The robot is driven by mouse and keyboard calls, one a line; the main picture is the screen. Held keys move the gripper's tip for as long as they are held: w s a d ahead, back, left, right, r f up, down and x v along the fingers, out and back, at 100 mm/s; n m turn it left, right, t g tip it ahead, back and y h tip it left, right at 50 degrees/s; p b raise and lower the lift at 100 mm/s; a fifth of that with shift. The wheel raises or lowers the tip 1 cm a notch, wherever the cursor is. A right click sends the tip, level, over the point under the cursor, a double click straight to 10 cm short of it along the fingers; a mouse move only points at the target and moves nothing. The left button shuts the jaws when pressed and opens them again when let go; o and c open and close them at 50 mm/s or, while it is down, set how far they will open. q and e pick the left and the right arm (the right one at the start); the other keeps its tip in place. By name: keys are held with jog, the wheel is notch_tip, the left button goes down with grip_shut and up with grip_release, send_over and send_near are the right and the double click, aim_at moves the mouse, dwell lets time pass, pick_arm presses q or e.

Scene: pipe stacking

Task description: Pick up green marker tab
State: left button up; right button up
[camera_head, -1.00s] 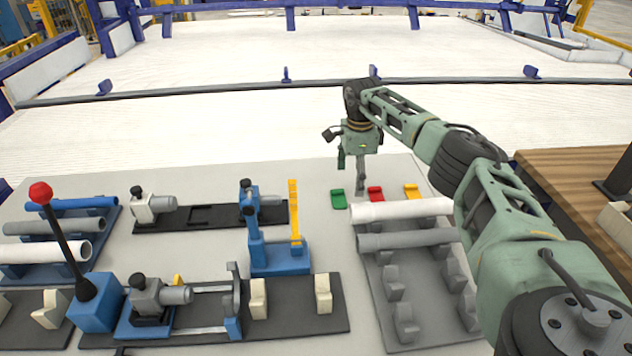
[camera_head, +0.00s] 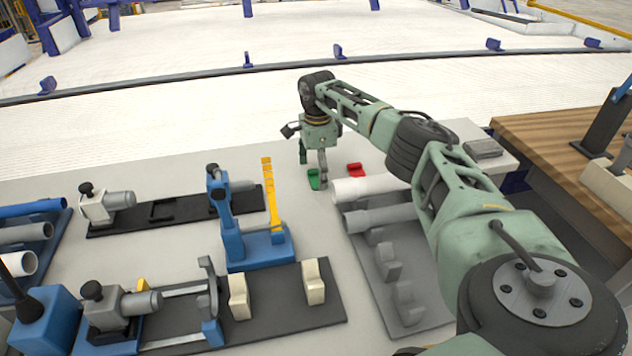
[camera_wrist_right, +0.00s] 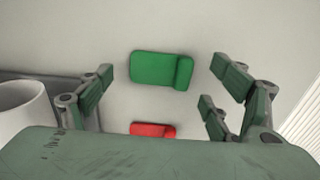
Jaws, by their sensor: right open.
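The green marker tab (camera_head: 312,180) lies flat on the grey tabletop beyond the pipe rack. My right gripper (camera_head: 313,168) hangs over it, pointing down, and one finger hides part of it. In the right wrist view the green marker tab (camera_wrist_right: 160,70) is seen whole. It lies between the two sides of my open right gripper (camera_wrist_right: 161,84), with bare table showing on both sides of it. The jaws hold nothing. My left gripper is not in view.
A red tab (camera_head: 356,170) lies to the right of the green one. A white pipe (camera_head: 362,188) and a grey pipe (camera_head: 372,218) rest on a grey rack (camera_head: 375,262) nearer to me.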

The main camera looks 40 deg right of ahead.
jog(key=shift+f, duration=0.55)
jog(key=shift+r, duration=0.1)
jog(key=shift+c, duration=0.4)
jog(key=shift+c, duration=0.9)
grip_shut()
